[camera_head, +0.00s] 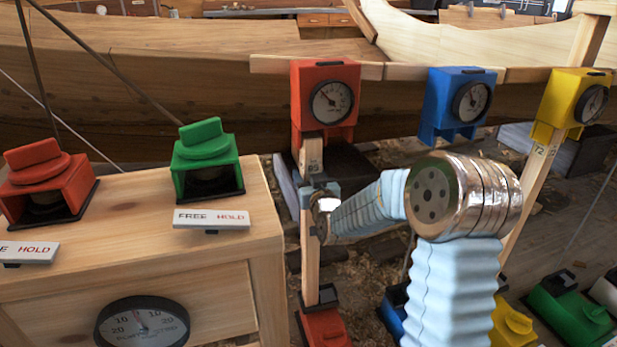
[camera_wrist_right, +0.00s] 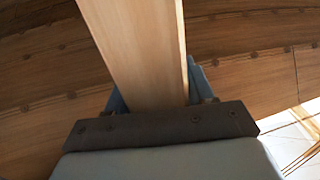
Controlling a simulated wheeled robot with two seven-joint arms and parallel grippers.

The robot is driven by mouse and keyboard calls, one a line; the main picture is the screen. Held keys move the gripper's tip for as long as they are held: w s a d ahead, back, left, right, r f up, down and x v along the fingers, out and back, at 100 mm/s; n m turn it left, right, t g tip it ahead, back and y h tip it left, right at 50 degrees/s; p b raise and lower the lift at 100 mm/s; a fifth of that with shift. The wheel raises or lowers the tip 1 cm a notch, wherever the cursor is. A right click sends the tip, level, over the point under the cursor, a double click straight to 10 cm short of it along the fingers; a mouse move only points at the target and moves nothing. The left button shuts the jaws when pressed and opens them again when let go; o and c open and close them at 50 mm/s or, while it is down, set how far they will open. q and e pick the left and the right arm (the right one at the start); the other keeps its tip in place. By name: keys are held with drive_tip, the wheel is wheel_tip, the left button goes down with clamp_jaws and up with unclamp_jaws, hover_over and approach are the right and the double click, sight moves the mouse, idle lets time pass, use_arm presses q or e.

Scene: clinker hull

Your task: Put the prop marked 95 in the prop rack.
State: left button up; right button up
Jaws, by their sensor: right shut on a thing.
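A wooden prop (camera_head: 309,262) stands upright under a red gauge box (camera_head: 325,98), with its lower end at a red foot (camera_head: 324,326). Its small dark number is too small to read surely. My right gripper (camera_head: 318,202) is shut on this prop around mid-height; the wrist view shows the prop (camera_wrist_right: 138,50) between the fingers (camera_wrist_right: 160,98). A second prop (camera_head: 527,190), seemingly marked 72, leans under a yellow gauge box (camera_head: 575,103). My left gripper is out of view. I cannot make out the prop rack.
A wooden bench (camera_head: 140,235) at left carries a red clamp (camera_head: 47,178) and a green clamp (camera_head: 208,158) with FREE HOLD labels. A dial (camera_head: 142,325) is on its front. The planked hull (camera_head: 150,75) runs behind. Green (camera_head: 568,310) and yellow (camera_head: 512,325) feet stand lower right.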

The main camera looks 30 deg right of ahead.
drive_tip(key=shift+r, duration=0.1)
clamp_jaws()
drive_tip(key=shift+r, duration=0.45)
drive_tip(key=shift+s, duration=0.15)
drive_tip(key=b+v, duration=0.2)
drive_tip(key=v, duration=0.5)
drive_tip(key=shift+s, duration=0.35)
idle(0.6)
drive_tip(key=shift+a, duration=0.1)
